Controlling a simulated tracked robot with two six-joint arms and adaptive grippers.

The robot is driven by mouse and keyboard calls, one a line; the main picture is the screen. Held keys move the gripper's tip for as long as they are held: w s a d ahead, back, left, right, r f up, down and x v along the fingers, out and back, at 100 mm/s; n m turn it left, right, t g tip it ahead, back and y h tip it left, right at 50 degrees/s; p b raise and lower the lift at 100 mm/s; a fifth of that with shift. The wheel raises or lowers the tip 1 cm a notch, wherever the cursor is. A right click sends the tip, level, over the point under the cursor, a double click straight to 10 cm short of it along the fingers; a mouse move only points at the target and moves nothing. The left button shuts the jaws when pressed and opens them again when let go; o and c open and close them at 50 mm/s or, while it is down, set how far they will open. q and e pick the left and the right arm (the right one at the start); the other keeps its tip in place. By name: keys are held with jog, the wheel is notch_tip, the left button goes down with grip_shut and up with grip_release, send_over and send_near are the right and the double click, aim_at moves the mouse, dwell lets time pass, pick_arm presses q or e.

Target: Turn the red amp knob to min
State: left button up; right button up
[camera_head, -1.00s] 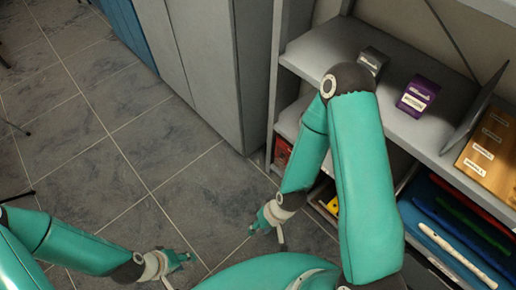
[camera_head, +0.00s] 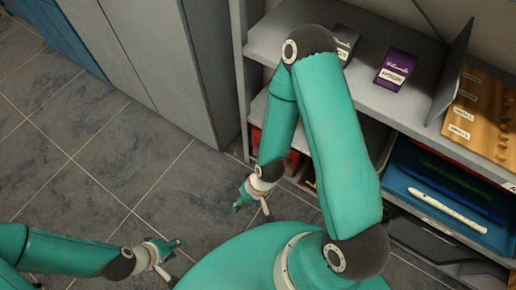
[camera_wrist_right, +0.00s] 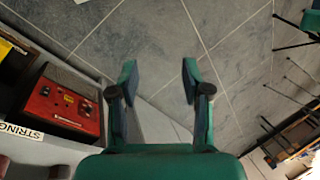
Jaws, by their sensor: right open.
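The red amp (camera_wrist_right: 62,106) stands on a shelf at the left of the right wrist view, with a row of small dark knobs and a yellow label on its face. In the head view a red patch (camera_head: 292,158) on the lower shelf, partly behind my right arm, seems to be the amp. My right gripper (camera_head: 252,208) is open and empty over the floor in front of the shelf. It also shows in the right wrist view (camera_wrist_right: 156,78), apart from the amp on its right. My left gripper (camera_head: 173,260) looks open and empty, low over the floor.
A grey shelf unit (camera_head: 375,88) holds a purple box (camera_head: 394,70), a small grey box (camera_head: 346,44) and a wooden board (camera_head: 486,115). A blue tray (camera_head: 405,180) holds a white flute-like instrument (camera_head: 448,209). Grey cabinets (camera_head: 150,60) stand left; the tiled floor between is clear.

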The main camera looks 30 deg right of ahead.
jog(key=w+d+f+m+t+h+b, duration=0.3)
jog(key=w+f+t+h+b, duration=0.1)
jog(key=w+f+b, duration=0.75)
jog(key=w+d+f+m+t+h+b, duration=0.2)
jog(key=w+f+t+h+b, duration=0.2)
jog(key=w+f+b, duration=0.7)
jog(key=d+f+m+g+h+b, duration=0.25)
jog(key=f+m+h+b, duration=0.35)
jog(key=f+h+b, duration=0.9)
jog(key=w+d+r+y+b, duration=0.1)
jog(key=w+d+r+b, duration=0.1)
jog(key=d, duration=0.6)
jog(key=w+d+r+y+b, duration=0.1)
jog(key=w+d+r+b, duration=0.1)
jog(key=d+b, duration=0.3)
jog(key=w+d, duration=0.1)
jog(key=d, duration=0.2)
jog(key=shift+w+m+t+b, duration=0.25)
jog(key=shift+m+t+b, duration=0.05)
jog(key=shift+t, duration=0.05)
